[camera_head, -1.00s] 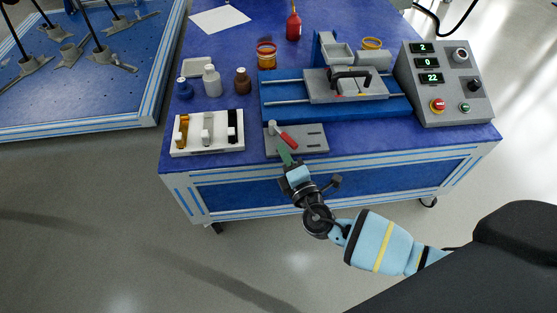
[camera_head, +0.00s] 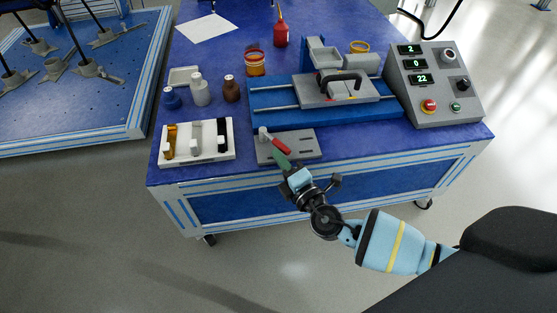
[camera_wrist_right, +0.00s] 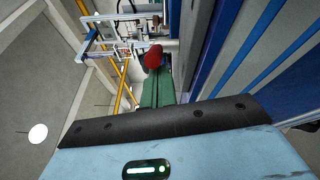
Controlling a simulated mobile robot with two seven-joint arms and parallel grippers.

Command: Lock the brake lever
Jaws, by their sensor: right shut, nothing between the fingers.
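The brake lever (camera_head: 277,144) has a red grip on a light pivot and sits on a small grey plate (camera_head: 305,143) at the table's front edge. It slants from the pivot down and right toward the front. My right gripper (camera_head: 279,158) has green fingers and is shut with nothing between them, its tips beside the front part of the red grip. In the right wrist view the red knob-like end of the lever (camera_wrist_right: 153,57) shows just beyond the green fingertips (camera_wrist_right: 156,75). I cannot tell whether they touch. My left gripper is not in view.
Behind the plate is a blue slide fixture (camera_head: 375,108) with a black handle. A control box (camera_head: 435,85) stands at the right. A white holder (camera_head: 227,153) with several parts is at the left, with small bottles (camera_head: 201,92) behind it. Floor is free in front.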

